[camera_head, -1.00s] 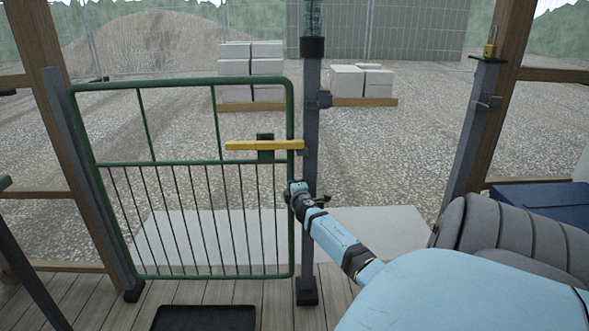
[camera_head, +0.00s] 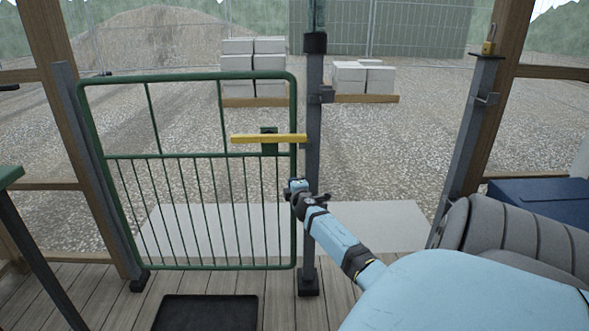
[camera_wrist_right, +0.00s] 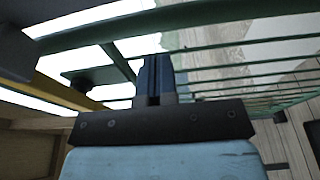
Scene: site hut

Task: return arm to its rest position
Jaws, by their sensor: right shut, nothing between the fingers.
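My right arm reaches in from the lower right in the head view. Its gripper (camera_head: 297,189) is in front of the grey post, close to the right edge of the green gate (camera_head: 190,156). I cannot tell whether it touches either. In the right wrist view the right gripper's fingers (camera_wrist_right: 154,78) are together with nothing between them, and green bars of the gate (camera_wrist_right: 200,47) pass close beyond. A yellow latch bar (camera_head: 268,139) lies level across the gate's right side to the grey post (camera_head: 313,150). My left gripper is not in view.
A dark mat (camera_head: 205,312) lies on the plank floor. A grey padded seat (camera_head: 515,240) and a blue box (camera_head: 545,205) are at right. A green-topped table edge (camera_head: 10,175) is at left. A brass padlock (camera_head: 489,47) sits on the right post. Pale blocks (camera_head: 253,66) stand outside.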

